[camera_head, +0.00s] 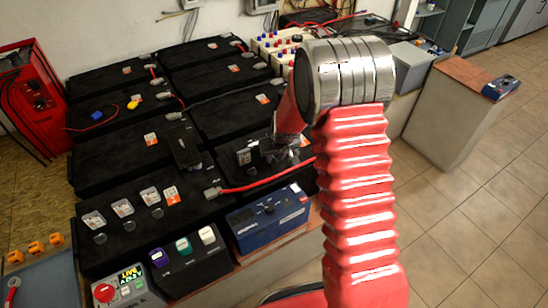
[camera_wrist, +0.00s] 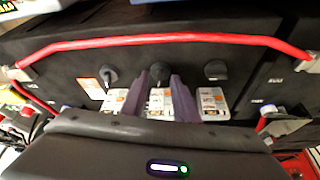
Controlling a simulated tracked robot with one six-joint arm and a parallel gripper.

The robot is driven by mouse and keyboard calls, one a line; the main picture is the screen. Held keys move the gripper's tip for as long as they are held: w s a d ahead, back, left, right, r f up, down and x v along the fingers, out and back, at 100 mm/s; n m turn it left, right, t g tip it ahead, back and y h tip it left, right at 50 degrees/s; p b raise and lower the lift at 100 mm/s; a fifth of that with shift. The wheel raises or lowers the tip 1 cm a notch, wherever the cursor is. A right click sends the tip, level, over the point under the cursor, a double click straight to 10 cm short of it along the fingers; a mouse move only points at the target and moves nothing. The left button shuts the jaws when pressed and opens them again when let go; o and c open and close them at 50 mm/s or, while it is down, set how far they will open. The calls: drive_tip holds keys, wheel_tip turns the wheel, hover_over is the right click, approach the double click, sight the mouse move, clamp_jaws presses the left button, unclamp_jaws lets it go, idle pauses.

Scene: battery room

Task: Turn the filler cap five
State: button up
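Three dark filler caps sit in a row on a black battery in the wrist view: a left cap (camera_wrist: 108,74), a middle cap (camera_wrist: 160,72) and a right cap (camera_wrist: 216,69). Their labels are too small to read, so I cannot tell which is five. My gripper (camera_wrist: 160,84) points down at the row, its two purple-grey fingers on either side of the middle cap. Whether they touch it is unclear. In the head view my gripper (camera_head: 279,152) is low over the battery behind the blue box, partly hidden by my arm.
A red cable (camera_wrist: 150,40) arches across beyond the caps. A blue box (camera_head: 268,217) and a dark box with coloured knobs (camera_head: 190,262) stand at the front. A red cabinet (camera_head: 32,95) is at left.

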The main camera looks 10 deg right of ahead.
drive_tip(key=shift+w+f, duration=0.1)
drive_tip(key=shift+f, duration=0.2)
